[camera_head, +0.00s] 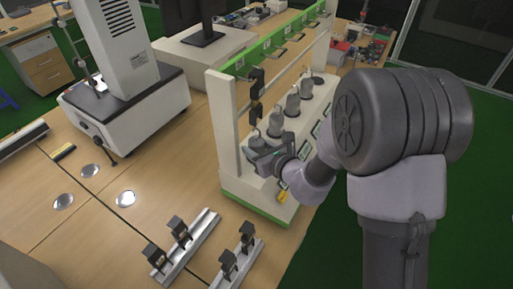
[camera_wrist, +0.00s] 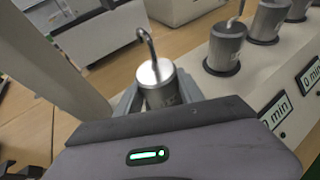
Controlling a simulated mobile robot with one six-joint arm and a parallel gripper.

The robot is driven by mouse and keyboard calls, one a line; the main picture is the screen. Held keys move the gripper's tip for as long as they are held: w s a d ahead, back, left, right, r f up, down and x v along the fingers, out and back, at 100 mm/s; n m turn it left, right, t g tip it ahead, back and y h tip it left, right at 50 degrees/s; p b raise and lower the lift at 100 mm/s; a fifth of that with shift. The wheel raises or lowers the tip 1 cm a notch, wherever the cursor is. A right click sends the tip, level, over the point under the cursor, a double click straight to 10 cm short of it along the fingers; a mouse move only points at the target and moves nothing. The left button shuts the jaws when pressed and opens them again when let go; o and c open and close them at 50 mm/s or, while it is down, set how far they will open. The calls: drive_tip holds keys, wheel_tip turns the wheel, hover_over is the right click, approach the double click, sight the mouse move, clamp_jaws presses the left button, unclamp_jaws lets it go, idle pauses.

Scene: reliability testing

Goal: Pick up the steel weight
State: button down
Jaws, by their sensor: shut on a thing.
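A steel weight (camera_wrist: 157,84), a shiny cylinder with a curved hook on top, is between the two fingers of my gripper (camera_wrist: 158,100) in the wrist view. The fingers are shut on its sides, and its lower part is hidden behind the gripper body. In the head view my gripper (camera_head: 272,158) is at the near end of the white test stand, around the nearest weight (camera_head: 257,144). I cannot tell whether the weight's base touches the stand.
More hooked weights (camera_head: 275,122) stand in a row along the white stand (camera_head: 232,181), beside small displays. A post and overhead green rail (camera_head: 262,52) with hanging clamps are close to my gripper. Metal rails with black clamps (camera_head: 186,250) lie on the wooden table.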

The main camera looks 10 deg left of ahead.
drive_tip(key=shift+r, duration=0.15)
drive_tip(key=shift+r+p, duration=0.4)
drive_tip(key=shift+r, duration=0.1)
drive_tip(key=s+d+p, duration=0.1)
drive_tip(key=s+d, duration=0.7)
drive_tip(key=shift+s+r, duration=0.1)
drive_tip(key=shift+r, duration=0.1)
drive_tip(key=shift+s+d+r+p, duration=0.15)
drive_tip(key=shift+s+d+p, duration=0.1)
drive_tip(key=shift+p, duration=0.35)
drive_tip(key=p, duration=0.6)
drive_tip(key=shift+s+d+r, duration=0.25)
drive_tip(key=shift+d, duration=0.1)
drive_tip(key=s+d+p, duration=0.1)
drive_tip(key=s+p, duration=0.1)
drive_tip(key=s+d+f+p, duration=0.1)
drive_tip(key=d+p, duration=0.1)
drive_tip(key=shift+s+d+p, duration=0.15)
drive_tip(key=shift+s+p, duration=0.15)
drive_tip(key=shift+s, duration=0.1)
